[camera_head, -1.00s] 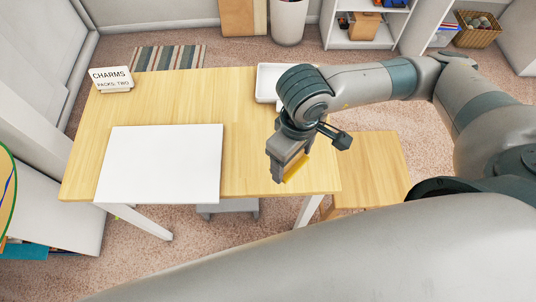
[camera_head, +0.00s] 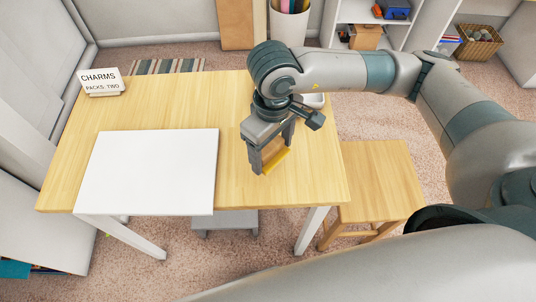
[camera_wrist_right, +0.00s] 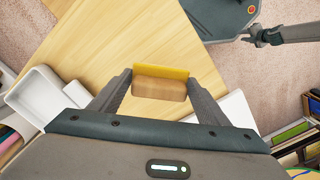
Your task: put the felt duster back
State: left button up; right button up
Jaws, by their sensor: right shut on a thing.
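The felt duster is a small wooden block with a yellow felt layer. Bare table top shows beyond the duster in the wrist view. I cannot tell its exact height. My left gripper (camera_wrist_right: 258,37) shows small at the upper right of the wrist view, empty-looking, its jaws unclear; it is outside the head view.
A white board or sheet (camera_head: 150,170) covers the table's front left. A white tray (camera_head: 314,100) at the back right is mostly hidden by my right arm. A wooden stool (camera_head: 375,175) stands right of the table.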

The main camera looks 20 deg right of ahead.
aim_at(268, 158)
jog(key=shift+w+a+f, duration=0.25)
jog(key=shift+w+f, duration=0.25)
jog(key=shift+w, duration=0.2)
jog(key=shift+s+f+p, duration=0.1)
jog(key=shift+f+p, duration=0.95)
jog(key=shift+f, duration=0.9)
jog(key=shift+f, duration=0.2)
jog(key=o, duration=1.1)
jog(key=shift+c, duration=0.2)
